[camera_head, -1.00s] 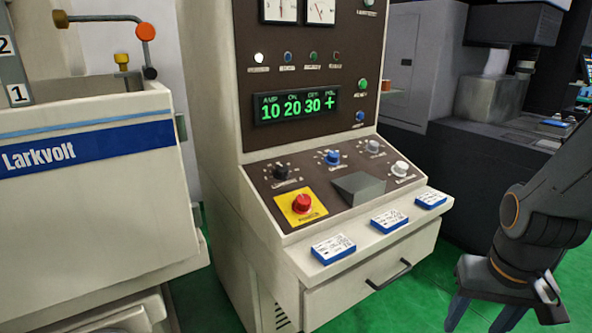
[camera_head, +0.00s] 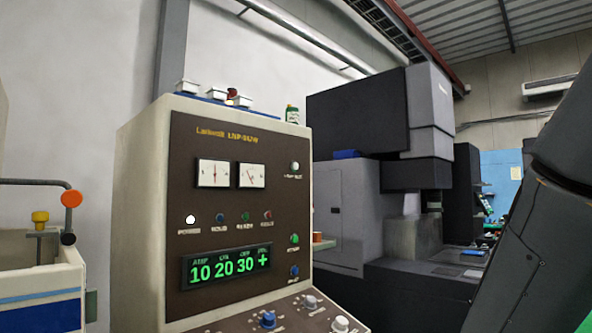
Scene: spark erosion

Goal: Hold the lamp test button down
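The control cabinet (camera_head: 140,215) stands left of centre with a dark brown upright panel (camera_head: 215,140). A small pale round button (camera_head: 295,166) sits at the panel's upper right, right of two white dial meters (camera_head: 213,173). The small label under it seems to read lamp test. Nothing touches this button. My dark arm crosses the right side of the view, well apart from the panel. My gripper is out of view.
A green display (camera_head: 228,267) reads 10 20 30 +. Indicator lamps and a green button (camera_head: 294,239) sit on the panel. Knobs (camera_head: 268,320) show below. White trays and a bottle (camera_head: 292,114) stand on the cabinet top. A dark machine (camera_head: 400,170) stands behind.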

